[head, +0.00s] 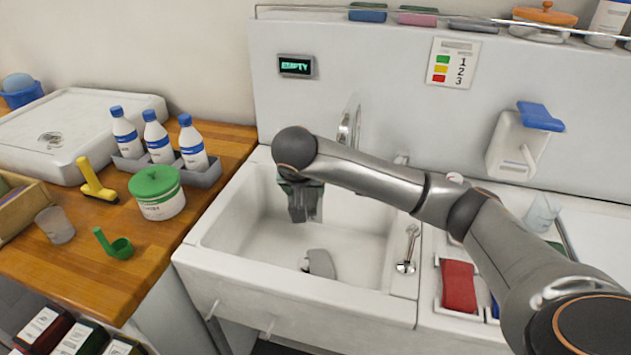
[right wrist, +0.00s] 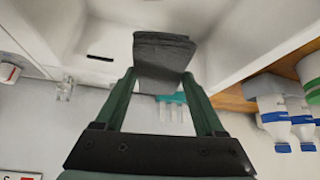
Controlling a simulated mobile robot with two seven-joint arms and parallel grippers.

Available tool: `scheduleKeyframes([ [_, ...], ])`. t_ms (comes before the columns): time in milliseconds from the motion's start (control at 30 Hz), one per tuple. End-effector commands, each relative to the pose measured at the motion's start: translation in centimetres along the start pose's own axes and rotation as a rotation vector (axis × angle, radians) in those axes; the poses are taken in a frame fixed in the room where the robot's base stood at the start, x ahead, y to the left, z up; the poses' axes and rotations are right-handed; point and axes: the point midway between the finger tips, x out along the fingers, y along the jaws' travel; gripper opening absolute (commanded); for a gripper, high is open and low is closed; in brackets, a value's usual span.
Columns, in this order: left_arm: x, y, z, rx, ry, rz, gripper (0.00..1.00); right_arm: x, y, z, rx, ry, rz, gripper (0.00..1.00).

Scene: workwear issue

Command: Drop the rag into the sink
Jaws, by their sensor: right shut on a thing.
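The dark grey folded rag (right wrist: 164,50) is held between the green fingertips of my right gripper (right wrist: 161,76) in the right wrist view. In the head view my right gripper (head: 304,198) hangs down into the opening of the white sink (head: 215,225), apart from its floor. The rag shows there only as a small dark shape, partly merged with the fingers. My right forearm crosses in front of the back of the sink. My left gripper is not in view.
A small grey item (head: 320,263) lies on the sink floor; I cannot tell what it is. The faucet (head: 348,128) stands behind. A red cloth (head: 458,286) sits in a tray at right. White bottles (head: 158,138) and a green-lidded tub (head: 157,192) stand on the wooden counter at left.

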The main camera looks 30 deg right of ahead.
Motion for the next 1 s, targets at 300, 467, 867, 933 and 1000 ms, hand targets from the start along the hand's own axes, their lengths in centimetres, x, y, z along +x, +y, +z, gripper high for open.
scheduleKeyframes([
  [300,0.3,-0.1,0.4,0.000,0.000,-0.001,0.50,2.7,1.9,-1.8,0.165,-0.019,0.120,0.16],
  [467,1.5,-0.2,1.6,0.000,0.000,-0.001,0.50,4.3,1.9,-0.6,0.163,-0.021,0.120,0.16],
  [867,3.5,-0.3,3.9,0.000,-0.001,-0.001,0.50,7.0,1.9,1.2,0.163,-0.019,0.118,0.16],
  [933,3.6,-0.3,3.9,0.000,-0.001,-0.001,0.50,7.1,1.9,1.2,0.163,-0.019,0.118,0.16],
  [1000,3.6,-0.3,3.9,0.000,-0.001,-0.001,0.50,7.1,1.9,1.2,0.162,-0.018,0.118,0.16],
])
